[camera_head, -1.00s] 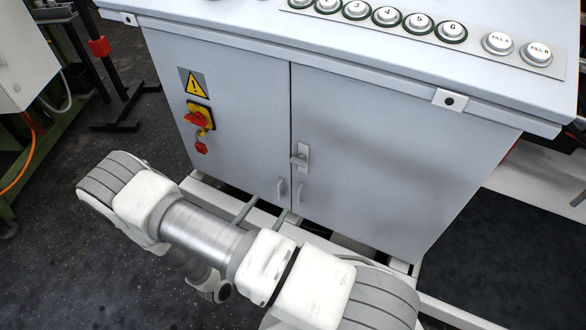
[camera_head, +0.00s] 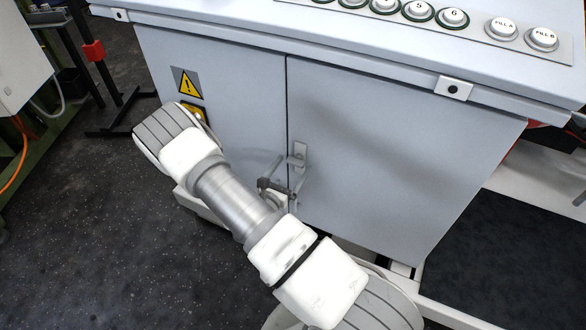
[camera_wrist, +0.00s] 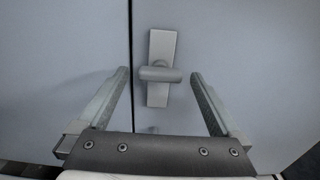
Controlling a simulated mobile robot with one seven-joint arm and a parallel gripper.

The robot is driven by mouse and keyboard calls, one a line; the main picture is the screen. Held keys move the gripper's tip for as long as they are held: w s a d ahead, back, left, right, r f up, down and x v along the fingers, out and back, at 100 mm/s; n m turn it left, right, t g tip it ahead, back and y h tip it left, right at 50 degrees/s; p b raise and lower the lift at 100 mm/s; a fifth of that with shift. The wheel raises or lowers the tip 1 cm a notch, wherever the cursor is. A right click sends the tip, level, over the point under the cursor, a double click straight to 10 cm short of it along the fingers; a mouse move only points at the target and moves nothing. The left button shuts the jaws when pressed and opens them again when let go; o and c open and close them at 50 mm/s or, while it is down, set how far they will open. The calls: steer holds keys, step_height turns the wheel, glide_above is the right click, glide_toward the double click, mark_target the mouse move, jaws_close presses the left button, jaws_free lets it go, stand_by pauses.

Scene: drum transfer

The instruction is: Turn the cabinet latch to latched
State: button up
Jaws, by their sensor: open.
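The cabinet latch (camera_wrist: 160,72) is a grey handle on an upright plate, on the right door close to the seam. In the wrist view its handle lies crosswise, roughly horizontal, over the plate. The latch plate also shows in the head view (camera_head: 300,151), partly hidden by my gripper. My gripper (camera_wrist: 160,80) is open, with one finger on each side of the latch handle. The fingers look apart from the handle. In the head view my gripper (camera_head: 281,180) is at the cabinet front by the latch.
The grey cabinet (camera_head: 400,170) has two doors. A yellow warning sign (camera_head: 187,83) is on the left door, and a yellow switch plate (camera_head: 190,112) below it is mostly hidden by my arm. Buttons (camera_head: 452,17) line the top. Dark floor lies at left.

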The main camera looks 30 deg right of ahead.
steer(key=shift+w+d, duration=0.3)
steer(key=shift+d, duration=0.15)
steer(key=c, duration=1.4)
